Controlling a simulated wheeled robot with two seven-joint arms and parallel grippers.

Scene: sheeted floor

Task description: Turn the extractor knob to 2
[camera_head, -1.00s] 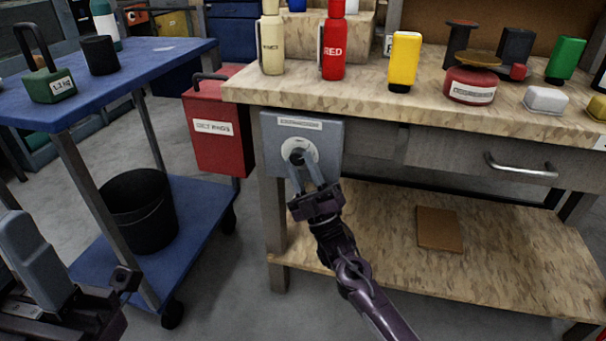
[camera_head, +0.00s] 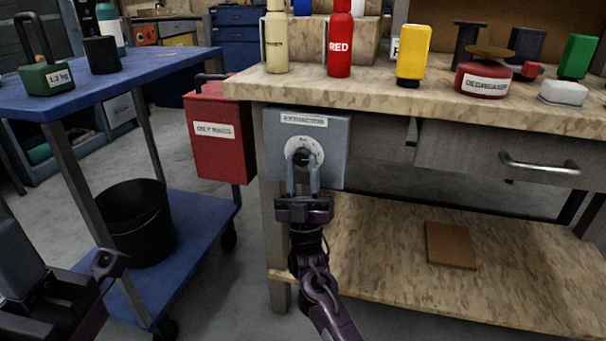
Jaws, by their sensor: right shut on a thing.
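The extractor panel (camera_head: 333,140) is a grey box fixed at the left front of the workbench, with an "EXTRACTOR" label on top. Its white round dial carries a dark knob (camera_head: 301,157) in the middle. My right gripper (camera_head: 302,170) reaches up from below, its two grey fingers shut on the knob. The fingers cover the lower part of the dial, and the dial marks are too small to read. My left gripper (camera_head: 108,262) shows only in part at the lower left, away from the panel; its finger state is unclear.
A red oily rags bin (camera_head: 218,150) hangs left of the panel. A blue cart (camera_head: 196,215) with a black bucket (camera_head: 137,222) stands at the left. The wooden workbench (camera_head: 380,92) holds bottles and tins, with a drawer (camera_head: 460,150) right of the panel.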

